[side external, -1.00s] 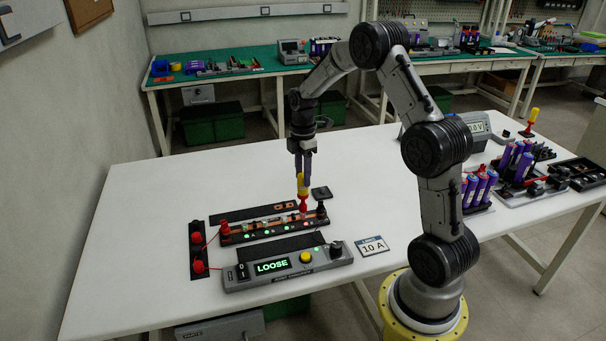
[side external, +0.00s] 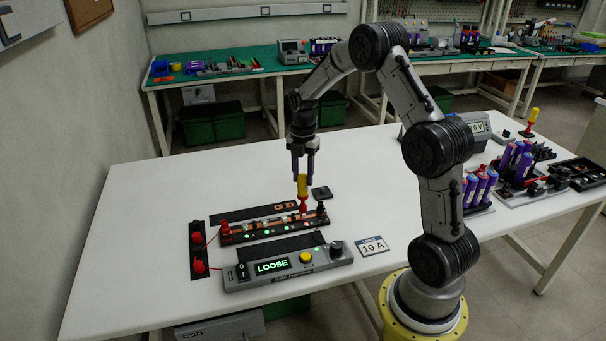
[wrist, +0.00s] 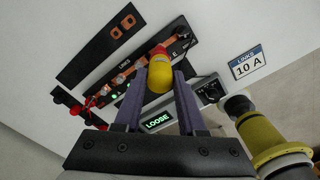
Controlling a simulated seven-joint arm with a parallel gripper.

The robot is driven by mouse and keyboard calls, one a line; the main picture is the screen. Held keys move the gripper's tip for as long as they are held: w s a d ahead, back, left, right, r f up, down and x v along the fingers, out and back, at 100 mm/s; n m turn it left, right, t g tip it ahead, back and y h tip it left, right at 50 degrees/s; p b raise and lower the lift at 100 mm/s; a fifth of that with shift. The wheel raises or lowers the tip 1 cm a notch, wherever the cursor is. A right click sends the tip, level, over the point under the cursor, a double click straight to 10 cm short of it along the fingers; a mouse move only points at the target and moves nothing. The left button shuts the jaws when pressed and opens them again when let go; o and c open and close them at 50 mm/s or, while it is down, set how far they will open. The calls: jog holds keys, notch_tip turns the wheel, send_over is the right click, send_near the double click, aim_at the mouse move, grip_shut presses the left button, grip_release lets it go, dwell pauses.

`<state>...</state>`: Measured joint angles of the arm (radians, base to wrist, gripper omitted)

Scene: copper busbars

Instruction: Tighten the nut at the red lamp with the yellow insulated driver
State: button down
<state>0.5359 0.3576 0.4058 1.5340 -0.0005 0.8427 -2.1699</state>
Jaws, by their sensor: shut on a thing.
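The yellow driver (side external: 302,186) stands upright with its red lower end on the right part of the busbar strip (side external: 262,229). My gripper (side external: 303,176) is above the strip, shut on the driver's yellow handle. The wrist view shows the handle (wrist: 160,73) between the two fingertips. The strip carries several small green lights. I cannot make out a red lamp, and the nut under the driver is hidden. The grey tester box (side external: 285,266) in front shows LOOSE in green on its display (wrist: 158,121).
Red terminals (side external: 197,266) with wires stand on a black plate left of the strip. A "10 A" card (side external: 371,245) lies right of the tester. Purple cells (side external: 480,187) and another yellow-handled tool (side external: 532,117) are far right. The table's left side is clear.

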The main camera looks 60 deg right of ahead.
jog(key=shift+f, duration=0.8)
jog(key=m, duration=0.6)
dwell(0.4)
jog(key=shift+m, duration=0.3)
jog(key=m, duration=0.6)
